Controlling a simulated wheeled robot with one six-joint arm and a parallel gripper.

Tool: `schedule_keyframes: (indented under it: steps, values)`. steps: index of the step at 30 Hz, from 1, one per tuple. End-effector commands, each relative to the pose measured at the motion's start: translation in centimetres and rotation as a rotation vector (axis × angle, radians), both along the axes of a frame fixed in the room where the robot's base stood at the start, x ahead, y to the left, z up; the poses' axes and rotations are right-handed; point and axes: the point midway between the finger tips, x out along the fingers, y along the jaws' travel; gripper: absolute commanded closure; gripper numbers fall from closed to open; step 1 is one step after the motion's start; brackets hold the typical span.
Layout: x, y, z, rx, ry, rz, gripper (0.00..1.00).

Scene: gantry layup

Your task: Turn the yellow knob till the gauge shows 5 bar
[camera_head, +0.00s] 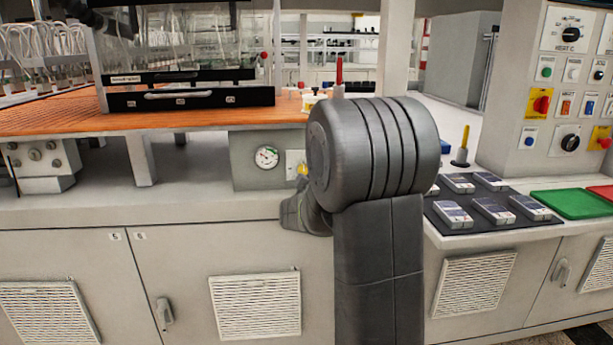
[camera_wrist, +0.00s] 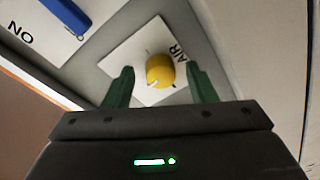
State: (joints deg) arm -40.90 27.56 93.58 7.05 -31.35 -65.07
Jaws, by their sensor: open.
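The yellow knob (camera_wrist: 160,70) sits on a white plate marked "AIR" (camera_wrist: 138,50) in the wrist view. My gripper (camera_wrist: 159,68) is open, with one green finger on each side of the knob. A gap shows between the knob and each finger. In the head view a sliver of the yellow knob (camera_head: 303,169) shows beside my arm, which hides my gripper there. The round gauge (camera_head: 266,157) is on the grey panel left of the knob. Its dial is too small to read.
Above the panel is an orange bed (camera_head: 60,115). To the right are a dark mat (camera_head: 470,214) with several grey devices, a green tray (camera_head: 570,204) and a control box (camera_head: 560,100).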

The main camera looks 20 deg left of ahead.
Motion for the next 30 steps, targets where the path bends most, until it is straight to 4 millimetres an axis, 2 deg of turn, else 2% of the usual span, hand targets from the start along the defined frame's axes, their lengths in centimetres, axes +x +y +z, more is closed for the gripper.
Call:
schedule_keyframes:
  steps: [3,4,10,11,20,30]
  values:
    - [-0.01,-0.01,-0.01,0.0,0.0,0.0,0.49]
    - [-0.01,-0.01,-0.01,0.0,0.0,0.0,0.53]
    - [-0.02,-0.02,-0.02,0.0,0.0,0.0,0.92]
    - [-0.03,-0.02,-0.02,0.0,0.0,0.0,0.93]
    - [-0.04,-0.02,-0.25,0.03,0.018,0.0,0.93]
    - [-0.06,0.03,-0.72,0.216,0.13,0.0,0.93]
